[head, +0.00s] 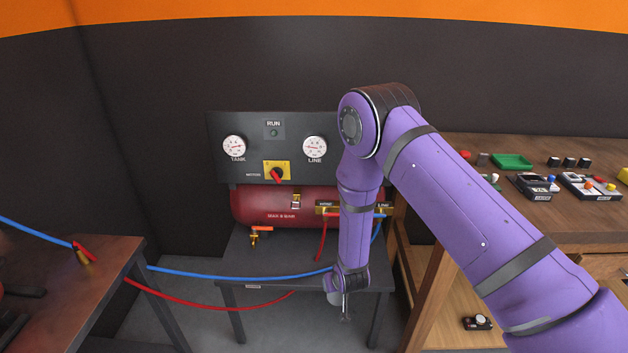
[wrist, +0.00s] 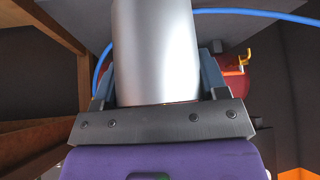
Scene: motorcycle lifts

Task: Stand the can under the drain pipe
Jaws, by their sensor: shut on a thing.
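A plain silver can (wrist: 156,45) fills the middle of the wrist view, between the two fingers of my gripper (wrist: 158,78). The gripper is shut on it. In the head view my gripper (head: 344,306) hangs low in front of the compressor table's front edge, right of the drain; a small grey part of the can (head: 334,298) seems to show there. The brass drain pipe (head: 254,241) with an orange handle hangs under the left part of the red tank. The drain's orange and yellow fittings (wrist: 240,65) also show at the right in the wrist view.
The dark table (head: 265,265) carries the red tank (head: 265,205) below a gauge panel (head: 275,160). Blue (head: 225,276) and red (head: 215,309) hoses cross in front of it. A wooden bench (head: 450,160) stands right, and a brown table (head: 85,285) left.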

